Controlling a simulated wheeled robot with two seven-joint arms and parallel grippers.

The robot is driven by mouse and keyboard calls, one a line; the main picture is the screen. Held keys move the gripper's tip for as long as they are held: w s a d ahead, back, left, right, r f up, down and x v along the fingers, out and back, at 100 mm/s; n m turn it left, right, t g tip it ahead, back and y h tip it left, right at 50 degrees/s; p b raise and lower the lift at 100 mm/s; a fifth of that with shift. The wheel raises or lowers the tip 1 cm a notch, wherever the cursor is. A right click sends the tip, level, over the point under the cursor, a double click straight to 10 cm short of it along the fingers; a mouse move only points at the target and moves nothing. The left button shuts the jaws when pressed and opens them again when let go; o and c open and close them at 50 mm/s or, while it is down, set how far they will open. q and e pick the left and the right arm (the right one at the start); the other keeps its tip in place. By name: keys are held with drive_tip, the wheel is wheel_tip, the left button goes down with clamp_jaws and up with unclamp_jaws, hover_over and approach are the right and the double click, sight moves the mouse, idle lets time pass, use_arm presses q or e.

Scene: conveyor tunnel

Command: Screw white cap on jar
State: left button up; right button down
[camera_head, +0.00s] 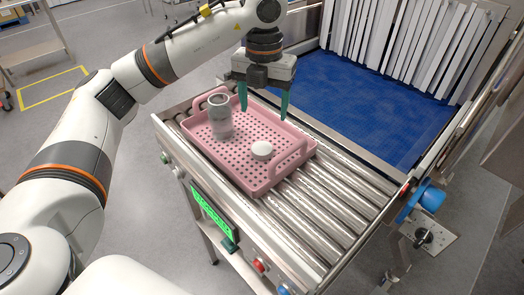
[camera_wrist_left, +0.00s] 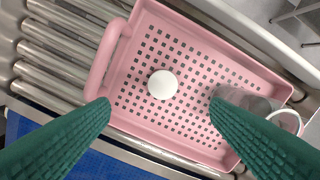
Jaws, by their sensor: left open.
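The white cap (camera_head: 262,150) lies flat on the floor of the pink tray (camera_head: 247,184), right of the jar in the head view. The clear jar (camera_head: 219,118) stands in the same tray and its top is uncovered. In the left wrist view the cap (camera_wrist_left: 162,84) is near the middle and the jar (camera_wrist_left: 258,107) is at the right, partly behind a finger. My left gripper (camera_head: 264,104) is open and empty above the tray, its green fingers wide apart. Its fingers (camera_wrist_left: 160,118) also show in the left wrist view, with the cap beyond the gap. My right gripper is not seen.
The tray rests on a roller conveyor (camera_head: 318,207) with bare rollers on its right. A blue belt (camera_head: 355,105) lies behind, under white strip curtains (camera_head: 410,45). The tray's raised handles (camera_head: 290,158) stand above its rim. A metal frame edges the conveyor.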

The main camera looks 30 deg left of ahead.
use_arm(q)
hover_over(262, 149)
wheel_tip(262, 149, down, 6)
drive_tip(key=shift+w+d+f+p, duration=0.1)
drive_tip(key=shift+p, duration=0.35)
drive_tip(key=shift+f, duration=0.35)
drive_tip(key=shift+f+p, duration=0.25)
drive_tip(key=shift+p, duration=0.05)
drive_tip(key=f, duration=0.1)
drive_tip(key=f+p, duration=0.1)
drive_tip(key=f, duration=0.1)
drive_tip(key=shift+a+f+p, duration=0.25)
drive_tip(key=shift+f+p, duration=0.1)
drive_tip(key=shift+f, duration=0.5)
